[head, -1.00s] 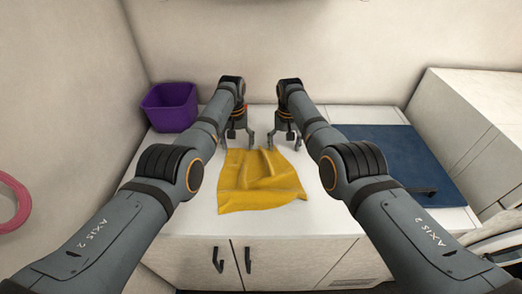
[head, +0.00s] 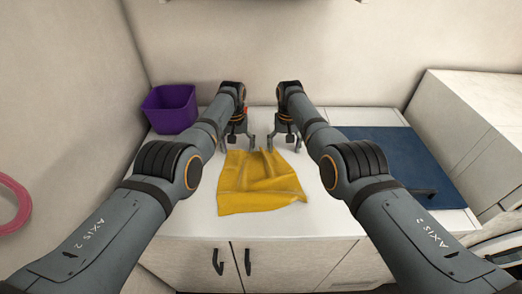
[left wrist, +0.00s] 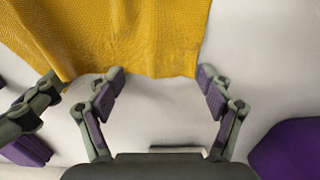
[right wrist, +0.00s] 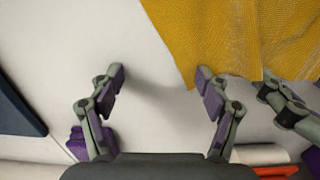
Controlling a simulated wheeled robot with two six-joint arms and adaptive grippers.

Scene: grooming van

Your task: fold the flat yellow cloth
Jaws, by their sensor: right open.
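The yellow cloth (head: 260,188) lies on the white counter, spread out with wrinkles and soft ridges near its far edge. My left gripper (head: 238,145) is at the cloth's far left corner. In the left wrist view its jaws (left wrist: 160,90) are open and empty, with the cloth edge (left wrist: 130,35) just beyond the fingertips. My right gripper (head: 284,145) is open at the far right corner. In the right wrist view one of its fingertips (right wrist: 160,78) is close to the cloth corner (right wrist: 215,40); whether it touches is unclear.
A purple bin (head: 170,108) stands at the back left of the counter (head: 190,215). A dark blue mat (head: 395,160) covers the right side. The back wall is close behind both grippers, and the two grippers are near each other. The counter in front of the cloth is clear.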

